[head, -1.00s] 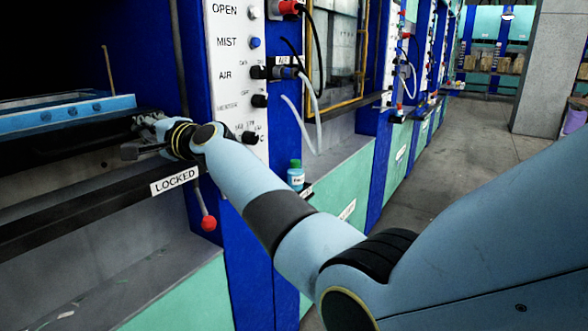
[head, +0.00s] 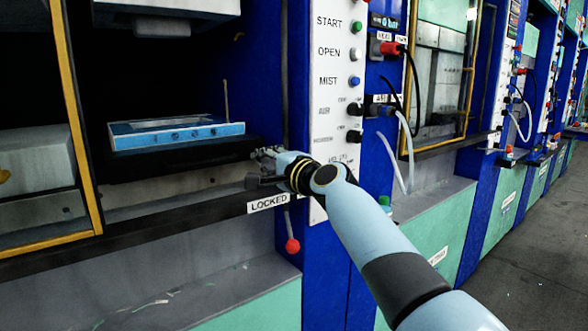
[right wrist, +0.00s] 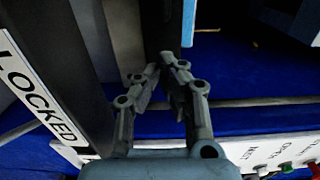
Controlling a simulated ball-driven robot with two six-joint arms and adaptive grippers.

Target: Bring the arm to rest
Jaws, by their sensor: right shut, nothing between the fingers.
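My right arm comes in from the lower right of the head view. Its gripper (head: 262,166) is in front of the press opening, just above the "LOCKED" label (head: 268,203). In the right wrist view the gripper (right wrist: 168,62) has its fingers together with nothing between them. The "LOCKED" label (right wrist: 38,95) lies at the left there. I cannot tell whether the gripper touches the press. My left gripper is not in view.
A blue mould (head: 178,134) sits on the dark platen inside the press. The white button panel (head: 328,90) stands close to my right wrist. A red-knobbed lever (head: 292,245) hangs below. A yellow-framed door (head: 75,130) is at the left. Open floor (head: 535,265) lies at the right.

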